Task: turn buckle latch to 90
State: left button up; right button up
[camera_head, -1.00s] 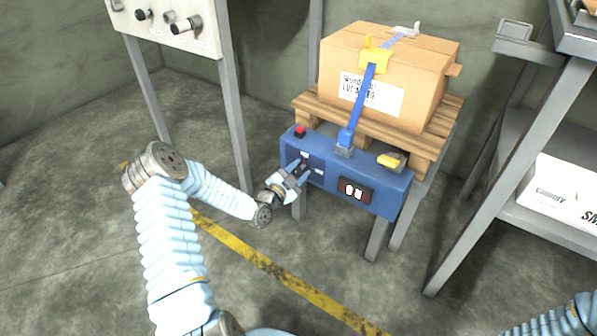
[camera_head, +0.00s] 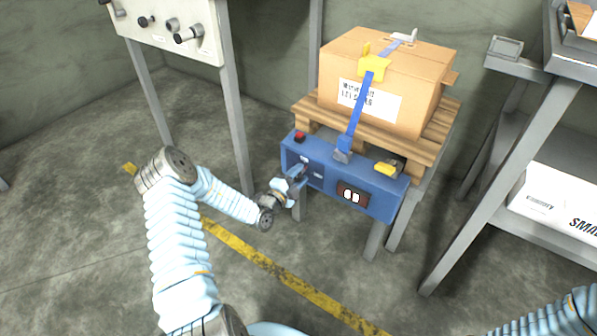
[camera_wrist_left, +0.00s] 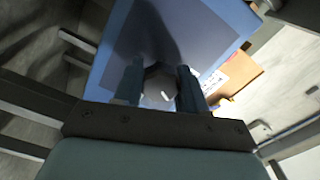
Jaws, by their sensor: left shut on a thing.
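My left gripper (camera_head: 298,178) is at the left part of the front of a blue unit (camera_head: 326,184). In the left wrist view its two fingers (camera_wrist_left: 160,88) are shut on a dark round knob (camera_wrist_left: 160,84) with a small white mark, against the blue panel. In the head view the gripper largely hides this knob. A yellow buckle (camera_head: 374,67) sits on a blue strap (camera_head: 359,115) over a cardboard box (camera_head: 424,85). A yellow lever (camera_head: 386,169) is on the unit's right top. I cannot tell which part is the latch. My right gripper is out of view.
A red button (camera_head: 299,137) is on the unit's top left, and a small display (camera_head: 352,195) is on its front. The box rests on a wooden pallet (camera_head: 405,146). Metal frames stand left (camera_head: 234,125) and right (camera_head: 500,190). Open floor lies in front.

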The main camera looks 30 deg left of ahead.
pick_arm(q)
jog(key=m+p, duration=0.1)
jog(key=m, duration=0.2)
jog(key=shift+d+m+p, duration=0.1)
jog(key=shift+m+p, duration=0.2)
jog(key=shift+m, duration=0.1)
jog(key=m+p, duration=0.1)
jog(key=m, duration=0.1)
jog(key=shift+m, duration=0.3)
jog(key=m, duration=0.3)
jog(key=m+p, duration=0.1)
jog(key=m, duration=0.1)
jog(key=shift+f+m, duration=0.25)
jog(key=shift+m, duration=0.05)
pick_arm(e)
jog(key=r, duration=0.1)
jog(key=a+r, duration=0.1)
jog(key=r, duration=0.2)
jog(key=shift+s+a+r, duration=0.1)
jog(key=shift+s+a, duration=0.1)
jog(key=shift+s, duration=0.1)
pick_arm(q)
jog(key=o, duration=0.9)
jog(key=shift+o, duration=0.7)
jog(key=s+a, duration=0.1)
jog(key=s, duration=1.3)
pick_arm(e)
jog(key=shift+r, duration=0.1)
pick_arm(q)
jog(key=shift+w, duration=0.1)
